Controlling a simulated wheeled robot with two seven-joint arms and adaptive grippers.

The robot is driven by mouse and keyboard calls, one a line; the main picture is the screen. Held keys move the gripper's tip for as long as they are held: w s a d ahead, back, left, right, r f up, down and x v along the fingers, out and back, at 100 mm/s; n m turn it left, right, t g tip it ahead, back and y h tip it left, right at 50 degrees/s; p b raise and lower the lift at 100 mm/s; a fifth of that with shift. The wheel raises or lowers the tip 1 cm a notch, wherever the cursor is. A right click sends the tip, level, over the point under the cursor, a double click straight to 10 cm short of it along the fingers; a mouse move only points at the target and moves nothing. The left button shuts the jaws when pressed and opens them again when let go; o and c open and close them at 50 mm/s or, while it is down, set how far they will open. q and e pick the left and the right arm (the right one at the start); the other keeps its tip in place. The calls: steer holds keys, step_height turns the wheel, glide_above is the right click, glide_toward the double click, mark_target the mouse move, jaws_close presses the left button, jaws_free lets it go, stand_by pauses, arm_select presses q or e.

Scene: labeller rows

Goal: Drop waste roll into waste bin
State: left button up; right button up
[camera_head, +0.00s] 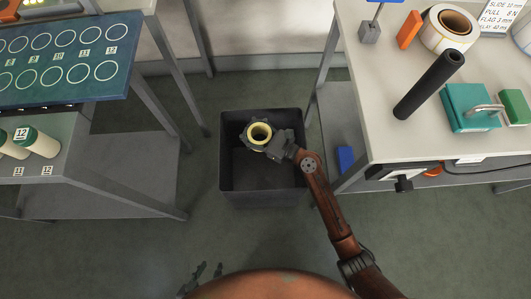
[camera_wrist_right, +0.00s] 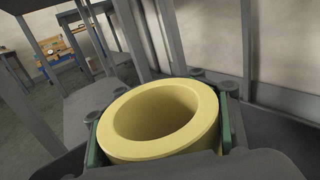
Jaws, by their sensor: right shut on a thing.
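The waste roll (camera_head: 260,133) is a pale yellow ring with a wide hole. My right gripper (camera_head: 262,137) is shut on it and holds it over the waste bin, near the bin's back edge. The roll also shows large in the right wrist view (camera_wrist_right: 160,120), between the two fingers. The waste bin (camera_head: 262,198) is a dark grey open box on the floor; the inside that shows looks empty. How high the roll is above the bin floor is hard to tell. My left gripper (camera_head: 203,280) is at the bottom edge, blurred and partly hidden.
A table at the right (camera_head: 368,147) carries a black cylinder (camera_head: 430,85), a white label roll (camera_head: 450,28) and a teal block (camera_head: 468,108). Table legs stand on both sides of the bin.

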steer(key=shift+r, duration=0.1)
steer(key=o, duration=1.8)
step_height(320, 180, up, 10)
steer(key=shift+f, duration=0.1)
